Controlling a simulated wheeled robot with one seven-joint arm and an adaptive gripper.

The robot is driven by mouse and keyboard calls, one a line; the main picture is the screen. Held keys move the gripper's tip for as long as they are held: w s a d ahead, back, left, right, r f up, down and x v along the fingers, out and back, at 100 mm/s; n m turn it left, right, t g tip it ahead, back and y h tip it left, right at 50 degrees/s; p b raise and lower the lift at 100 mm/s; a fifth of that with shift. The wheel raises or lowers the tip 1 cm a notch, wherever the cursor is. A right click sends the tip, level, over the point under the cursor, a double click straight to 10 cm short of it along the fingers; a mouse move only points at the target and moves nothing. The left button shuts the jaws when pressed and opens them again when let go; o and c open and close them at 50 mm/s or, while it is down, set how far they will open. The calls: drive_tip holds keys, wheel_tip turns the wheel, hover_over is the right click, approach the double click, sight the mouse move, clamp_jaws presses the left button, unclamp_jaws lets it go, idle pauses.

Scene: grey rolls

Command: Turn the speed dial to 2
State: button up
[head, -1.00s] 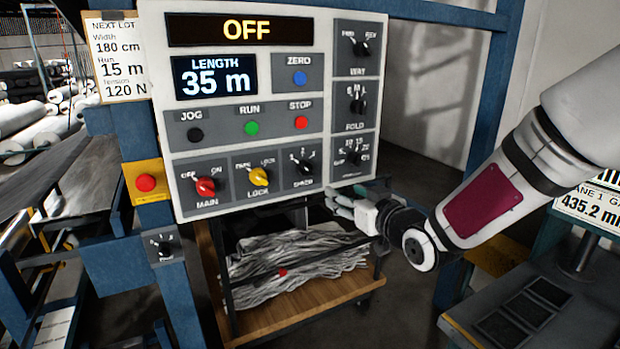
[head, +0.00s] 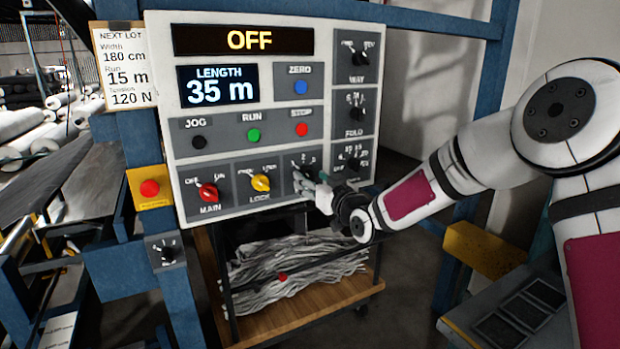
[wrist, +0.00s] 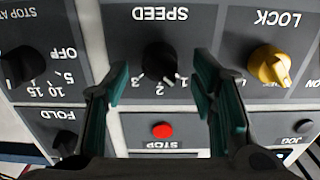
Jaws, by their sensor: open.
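The speed dial (wrist: 160,60) is a black knob below the upside-down SPEED label in the wrist view, with marks 1, 2 and 3 around it. In the head view my gripper (head: 310,182) is at the lower middle of the control panel (head: 229,172) and covers most of this dial. My gripper is open in the wrist view (wrist: 160,82), with one green-padded finger to each side of the dial. The fingers hold nothing; their depth relative to the knob is hard to judge.
The yellow LOCK knob (head: 261,183) and red MAIN knob (head: 208,192) are left of my gripper. The STOP button (head: 302,129) is above it, and the lowest right-column dial (head: 353,164) is close on its right. A cart with grey cloth (head: 300,268) stands below.

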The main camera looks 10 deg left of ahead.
drive_tip(key=shift+x, duration=0.95)
drive_tip(key=c, duration=1.2)
drive_tip(key=shift+o, duration=0.2)
